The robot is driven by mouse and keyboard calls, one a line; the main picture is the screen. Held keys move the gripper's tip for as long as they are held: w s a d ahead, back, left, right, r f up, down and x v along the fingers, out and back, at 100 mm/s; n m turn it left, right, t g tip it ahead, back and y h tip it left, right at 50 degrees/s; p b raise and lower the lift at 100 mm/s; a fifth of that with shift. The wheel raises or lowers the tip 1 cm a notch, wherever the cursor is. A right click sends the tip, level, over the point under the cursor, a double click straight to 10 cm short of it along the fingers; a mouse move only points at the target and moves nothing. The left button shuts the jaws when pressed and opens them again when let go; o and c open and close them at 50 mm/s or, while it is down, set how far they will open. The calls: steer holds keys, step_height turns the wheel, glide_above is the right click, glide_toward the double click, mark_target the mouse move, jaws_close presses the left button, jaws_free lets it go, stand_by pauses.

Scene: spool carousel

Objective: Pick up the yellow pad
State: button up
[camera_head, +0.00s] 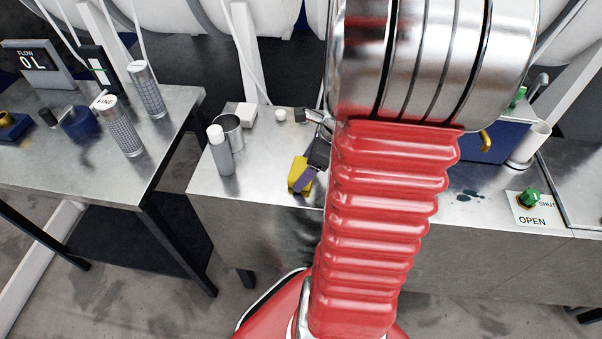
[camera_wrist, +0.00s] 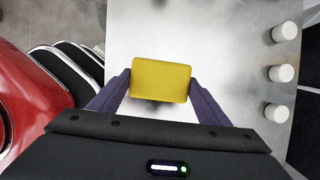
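The yellow pad (camera_wrist: 161,78) is a small block with rounded corners, seen between the two purple fingers of my gripper (camera_wrist: 161,84) in the wrist view. Both fingertips touch its sides, one on the left and one on the right, and my gripper is shut on it. In the head view the yellow pad (camera_head: 298,173) shows over the metal bench, partly hidden behind a purple finger of my gripper (camera_head: 304,178). My red arm hides much of the gripper there. I cannot tell how far the pad is above the bench.
A blue box (camera_head: 483,145) and green knob (camera_head: 530,197) are right of my arm. Several white cylinders (camera_wrist: 281,73) line the wrist view's right side.

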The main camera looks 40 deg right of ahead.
steer(key=c, duration=0.5)
steer(key=shift+r, duration=0.15)
step_height(320, 180, up, 10)
stand_by(0.4)
stand_by(0.3)
